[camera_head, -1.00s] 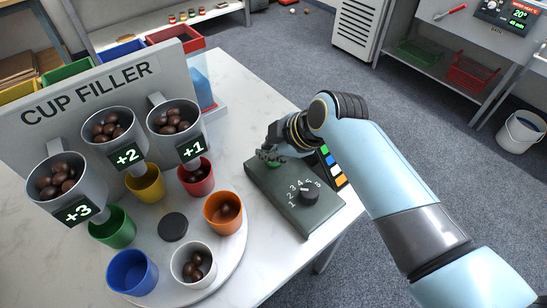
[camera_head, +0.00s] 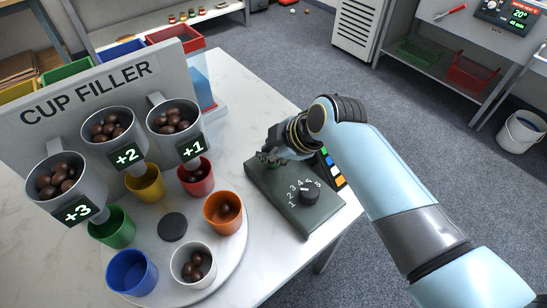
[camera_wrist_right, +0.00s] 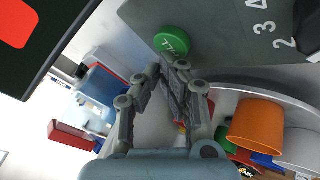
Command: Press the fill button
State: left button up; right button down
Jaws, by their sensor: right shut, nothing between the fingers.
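The control box (camera_head: 283,207) is dark green-grey and lies on the white table. The fill button is round and green with white lettering and shows clearly in the right wrist view (camera_wrist_right: 172,42). In the head view my right gripper (camera_head: 268,160) hides most of the button at the far end of the box. My right gripper is shut and empty, its fingertips close by the button in the right wrist view (camera_wrist_right: 169,68). I cannot tell whether they touch it. My left gripper is not in view.
A black dial (camera_head: 309,195) with numbers sits on the box, and a panel of coloured squares (camera_head: 331,168) lies beside it. On the left, a round platform bears several coloured cups, such as the orange cup (camera_head: 223,213), below the CUP FILLER board (camera_head: 85,92) with three chestnut-filled hoppers.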

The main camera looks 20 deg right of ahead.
jog(key=shift+f, duration=0.4)
dwell(0.5)
jog(key=shift+r+p, duration=0.8)
jog(key=shift+r, duration=0.05)
notch_tip(320, 180, up, 5)
jog(key=p, duration=0.5)
dwell(0.4)
dwell(0.4)
